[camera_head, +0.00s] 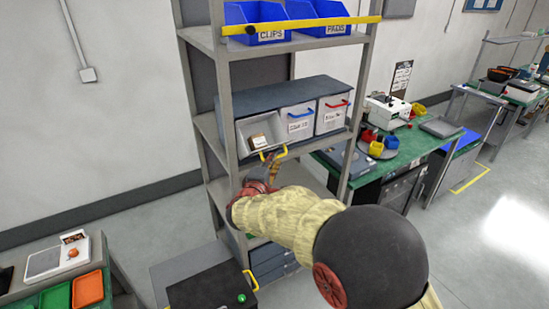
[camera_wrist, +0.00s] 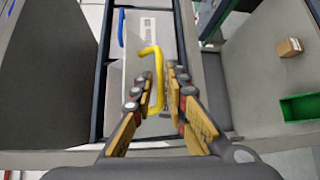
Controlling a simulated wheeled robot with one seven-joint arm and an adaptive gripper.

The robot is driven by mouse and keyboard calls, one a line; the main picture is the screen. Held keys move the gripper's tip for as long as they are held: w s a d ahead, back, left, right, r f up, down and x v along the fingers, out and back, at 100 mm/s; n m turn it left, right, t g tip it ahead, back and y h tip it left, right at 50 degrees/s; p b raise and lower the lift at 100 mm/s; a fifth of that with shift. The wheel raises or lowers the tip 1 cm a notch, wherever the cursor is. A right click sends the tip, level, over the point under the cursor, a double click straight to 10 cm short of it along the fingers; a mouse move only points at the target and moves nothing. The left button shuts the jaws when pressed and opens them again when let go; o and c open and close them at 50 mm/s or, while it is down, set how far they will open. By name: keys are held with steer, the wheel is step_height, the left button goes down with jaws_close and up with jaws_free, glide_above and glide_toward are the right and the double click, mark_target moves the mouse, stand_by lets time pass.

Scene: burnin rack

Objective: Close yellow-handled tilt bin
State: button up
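The yellow-handled tilt bin (camera_head: 277,128) is the leftmost bin in a dark-topped cabinet on the rack's middle shelf. In the wrist view, the yellow handle (camera_wrist: 157,65) lies between the two fingers of my gripper (camera_wrist: 158,85). The fingers are apart; contact with the handle is unclear.
The bins with the blue handle (camera_head: 300,114) and red handle (camera_head: 337,103) are shut. Blue bins (camera_head: 258,22) stand behind a yellow bar (camera_head: 300,25) on the shelf above. Rack posts (camera_head: 222,85) flank the shelf. A green workbench (camera_head: 410,145) is at right.

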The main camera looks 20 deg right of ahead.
steer(key=shift+x, duration=1.2)
steer(key=shift+c, duration=1.1)
jaws_close()
